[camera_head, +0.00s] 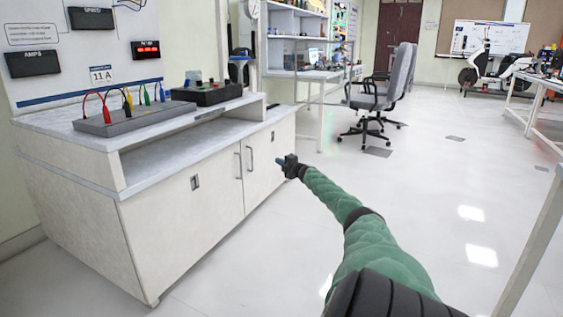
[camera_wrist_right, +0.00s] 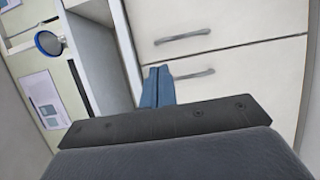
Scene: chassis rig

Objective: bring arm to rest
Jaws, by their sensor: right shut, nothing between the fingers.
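My right arm, in a green sleeve, reaches from the bottom right of the head view toward the cabinet. My right gripper (camera_head: 281,161) is in front of the cabinet doors near the cabinet's right end. In the right wrist view its blue fingers (camera_wrist_right: 158,86) are together with nothing between them. Cabinet handles show beyond the fingers; I cannot tell the exact gap to the doors. My left gripper is not in the head view.
The white cabinet (camera_head: 180,215) carries a grey terminal box (camera_head: 135,117) with coloured leads and a black device (camera_head: 207,93). A grey office chair (camera_head: 385,85) stands farther back. A table leg (camera_head: 530,240) rises at the right. The floor between is clear.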

